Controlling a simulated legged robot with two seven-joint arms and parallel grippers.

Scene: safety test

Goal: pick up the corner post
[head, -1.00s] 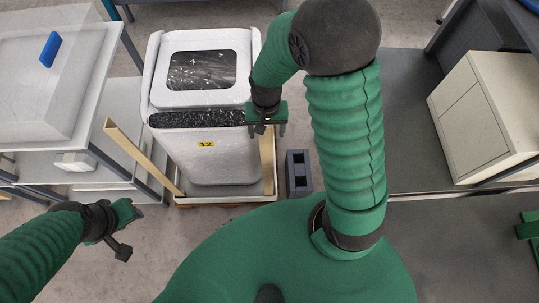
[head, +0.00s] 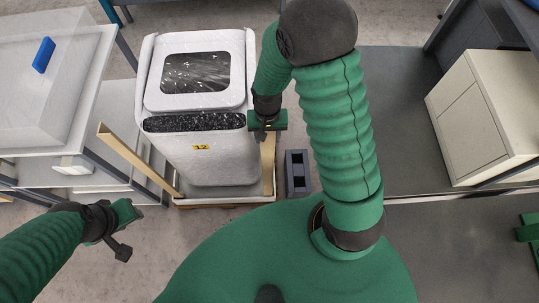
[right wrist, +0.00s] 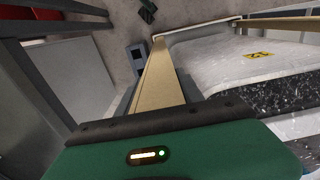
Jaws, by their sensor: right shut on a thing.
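A tan corner post (head: 268,164) stands at the right front corner of a wrapped white package, below my right gripper. It also shows in the right wrist view (right wrist: 158,82), running away from the gripper. My right gripper (head: 265,133) is shut on the upper end of this post; its fingertips are mostly hidden in the wrist view. A second tan post (head: 137,156) leans outward at the package's left front corner. My left gripper (head: 128,214) is empty at the lower left, apart from the posts; its jaw opening is unclear.
The wrapped package (head: 215,165), labelled 12, stands on a low pallet (head: 225,199). A dark grey block (head: 298,172) lies on the floor just right of it. A table with a blue item (head: 44,55) is at left, a cream cabinet (head: 480,115) at right.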

